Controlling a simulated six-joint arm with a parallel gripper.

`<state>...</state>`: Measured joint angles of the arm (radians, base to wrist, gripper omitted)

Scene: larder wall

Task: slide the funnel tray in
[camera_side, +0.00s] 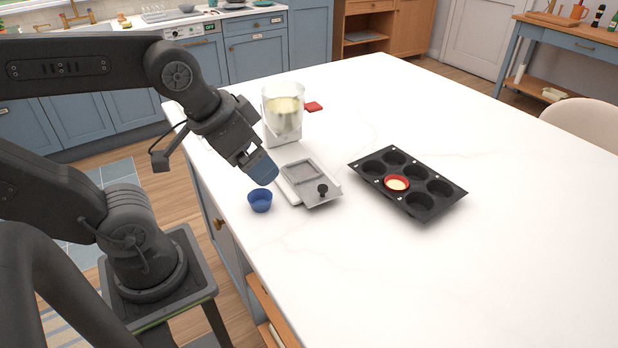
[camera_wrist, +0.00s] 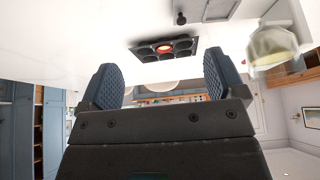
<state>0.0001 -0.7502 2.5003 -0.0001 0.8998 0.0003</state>
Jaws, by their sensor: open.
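A flat grey tray with a raised rectangular rim and a black knob (camera_side: 322,189) lies on a white base on the counter. I take it for the funnel tray (camera_side: 296,171); part of it shows at the top of the wrist view (camera_wrist: 212,8). Its base sits in front of a white dispenser (camera_side: 283,138) with a clear hopper holding pale contents. My gripper (camera_side: 262,169) is above and left of the tray, apart from it. In the wrist view its two blue fingers (camera_wrist: 160,75) are spread with nothing between them.
A small blue cup (camera_side: 260,200) stands left of the tray, below my gripper. A dark muffin tin (camera_side: 420,207) with a red cup (camera_side: 397,184) of pale contents is to the right. A red tab (camera_side: 313,106) shows beside the hopper. The counter's right side is clear.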

